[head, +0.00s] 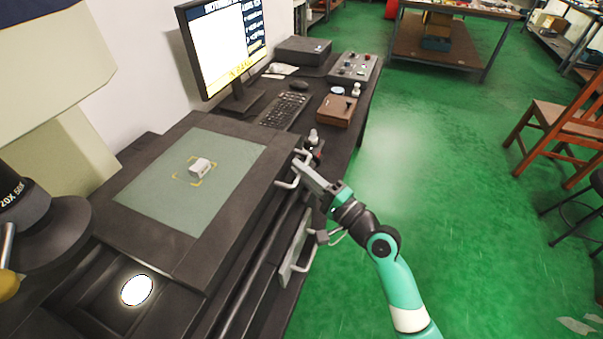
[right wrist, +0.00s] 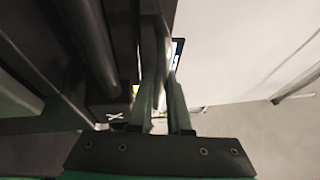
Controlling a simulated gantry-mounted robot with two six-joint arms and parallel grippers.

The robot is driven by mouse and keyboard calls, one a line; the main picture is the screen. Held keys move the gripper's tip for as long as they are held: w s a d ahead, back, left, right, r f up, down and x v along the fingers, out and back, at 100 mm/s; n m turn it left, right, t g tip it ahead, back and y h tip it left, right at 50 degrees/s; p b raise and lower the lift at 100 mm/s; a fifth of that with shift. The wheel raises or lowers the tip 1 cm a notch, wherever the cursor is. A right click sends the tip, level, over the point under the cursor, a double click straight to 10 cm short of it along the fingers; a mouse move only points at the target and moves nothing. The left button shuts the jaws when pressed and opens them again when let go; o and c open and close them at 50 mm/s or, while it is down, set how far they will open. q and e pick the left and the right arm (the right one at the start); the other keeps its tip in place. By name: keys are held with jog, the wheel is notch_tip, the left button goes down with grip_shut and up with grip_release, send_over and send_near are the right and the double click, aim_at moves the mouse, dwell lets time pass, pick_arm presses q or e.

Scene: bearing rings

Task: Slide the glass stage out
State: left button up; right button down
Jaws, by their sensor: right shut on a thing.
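The glass stage (head: 225,150) is a flat, pale green-grey pane set in a dark frame on the machine bed at the left of the head view. A pale bar handle (head: 286,185) sticks out from the frame's right side. My right gripper (head: 300,168) is at this handle and shut on it. The fingers partly hide the handle. The right wrist view shows the two fingers (right wrist: 162,75) close together with a narrow bar between them. My left gripper is in neither view.
A second pale handle on a panel (head: 293,250) sits lower on the machine's side. The desk behind holds a monitor (head: 225,45), keyboard (head: 283,110), brown box (head: 336,111) and control box (head: 354,67). The green floor (head: 450,200) to the right is mostly clear, with a wooden chair (head: 560,130) farther off.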

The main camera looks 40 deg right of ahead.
dwell(0.3)
jog(key=c, duration=0.9)
grip_release()
jog(key=shift+d, duration=0.1)
jog(key=shift+o, duration=0.2)
jog(key=s+f+p, duration=0.1)
jog(key=s+f, duration=0.1)
jog(key=s, duration=0.9)
jog(key=shift+s+d, duration=0.2)
jog(key=shift+d, duration=0.05)
